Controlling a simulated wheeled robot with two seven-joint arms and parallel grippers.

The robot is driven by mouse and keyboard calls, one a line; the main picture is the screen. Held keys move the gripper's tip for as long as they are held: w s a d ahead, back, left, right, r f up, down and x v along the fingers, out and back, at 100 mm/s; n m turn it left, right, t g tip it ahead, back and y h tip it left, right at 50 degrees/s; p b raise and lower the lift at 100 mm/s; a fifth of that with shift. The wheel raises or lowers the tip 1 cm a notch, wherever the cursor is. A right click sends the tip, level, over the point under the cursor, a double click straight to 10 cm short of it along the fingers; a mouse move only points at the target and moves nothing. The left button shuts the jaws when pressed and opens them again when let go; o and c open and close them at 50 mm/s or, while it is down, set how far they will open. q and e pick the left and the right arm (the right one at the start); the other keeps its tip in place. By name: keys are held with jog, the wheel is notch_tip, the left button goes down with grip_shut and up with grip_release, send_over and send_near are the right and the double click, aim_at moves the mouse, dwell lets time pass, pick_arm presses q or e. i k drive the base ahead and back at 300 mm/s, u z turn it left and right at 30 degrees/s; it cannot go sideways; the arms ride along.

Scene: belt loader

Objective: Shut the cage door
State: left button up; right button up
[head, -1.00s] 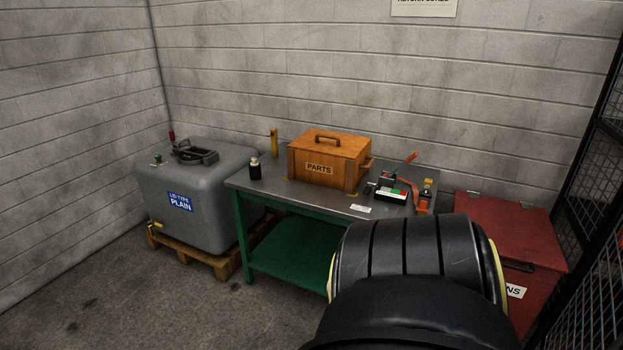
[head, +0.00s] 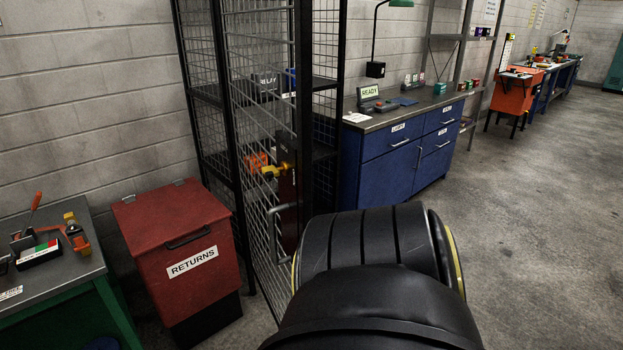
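The wire-mesh cage (head: 200,95) stands against the wall, left of centre in the head view. Its door (head: 250,110) is a mesh panel with a dark lock plate (head: 288,205) and a grey pull handle (head: 272,228). A yellow piece (head: 272,171) shows near the lock plate. I cannot tell whether the door is fully shut or ajar. My black arm link covers the bottom centre and hides the floor by the door's lower right corner. Neither of my grippers is in view.
A red RETURNS bin (head: 180,250) stands left of the cage, beside a green bench (head: 60,300) with tools. A blue drawer cabinet (head: 390,170) stands right of the cage. The concrete floor (head: 540,220) on the right is clear.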

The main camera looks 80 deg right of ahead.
aim_at(295, 184)
jog(key=z, duration=2.1)
